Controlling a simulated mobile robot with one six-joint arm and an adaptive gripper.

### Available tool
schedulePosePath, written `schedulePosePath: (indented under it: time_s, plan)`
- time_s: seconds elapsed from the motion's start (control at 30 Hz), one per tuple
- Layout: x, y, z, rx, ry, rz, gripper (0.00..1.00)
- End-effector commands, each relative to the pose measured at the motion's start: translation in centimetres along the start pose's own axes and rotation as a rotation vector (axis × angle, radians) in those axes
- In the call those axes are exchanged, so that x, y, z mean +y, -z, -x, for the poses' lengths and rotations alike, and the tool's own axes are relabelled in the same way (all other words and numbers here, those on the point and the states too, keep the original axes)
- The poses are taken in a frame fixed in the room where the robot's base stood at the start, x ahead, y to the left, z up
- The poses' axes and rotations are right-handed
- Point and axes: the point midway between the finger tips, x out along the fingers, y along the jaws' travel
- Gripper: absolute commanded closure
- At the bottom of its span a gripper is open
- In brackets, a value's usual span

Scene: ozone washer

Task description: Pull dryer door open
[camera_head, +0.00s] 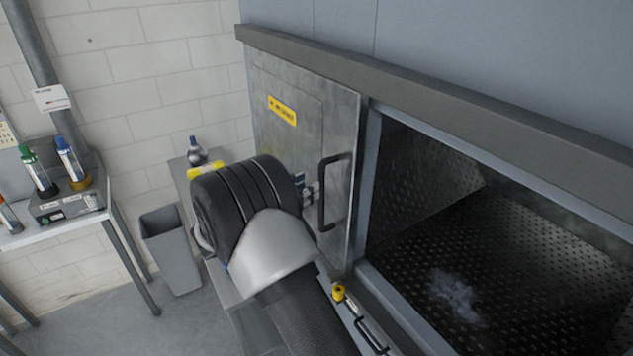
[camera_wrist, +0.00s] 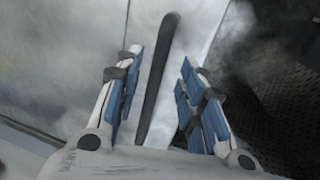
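The grey metal door (camera_head: 295,130) carries a yellow label and a black vertical bar handle (camera_head: 333,185) near its right edge. An uncovered opening lies directly right of the door. My gripper (camera_head: 308,190) is just left of the handle in the head view, mostly hidden behind my dark wrist. In the wrist view my gripper (camera_wrist: 162,62) is open, with blue pads on both fingers. The dark handle bar (camera_wrist: 157,85) runs between the fingers, slightly tilted, with visible gaps on both sides.
The opening shows a dark perforated interior (camera_head: 540,270). A yellow knob (camera_head: 339,292) and a second black handle (camera_head: 372,338) are below. A grey bin (camera_head: 170,248) and a bench with bottles (camera_head: 75,205) stand at left. Mist blurs the wrist view.

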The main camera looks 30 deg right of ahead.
Motion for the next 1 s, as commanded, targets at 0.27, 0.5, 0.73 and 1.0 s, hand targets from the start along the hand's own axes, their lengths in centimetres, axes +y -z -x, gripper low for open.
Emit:
schedulePosePath:
  time_s: [0.27, 0.5, 0.73, 1.0]
  plan:
    - [0.0, 0.0, 4.6, 0.0, 0.0, 0.0, 0.64]
    - [0.0, 0.0, 5.5, -0.001, 0.001, 0.0, 0.64]
    - [0.0, 0.0, 5.5, 0.0, 0.001, 0.0, 0.64]
    - [-1.1, -0.3, 5.1, 0.034, 0.028, -0.035, 0.64]
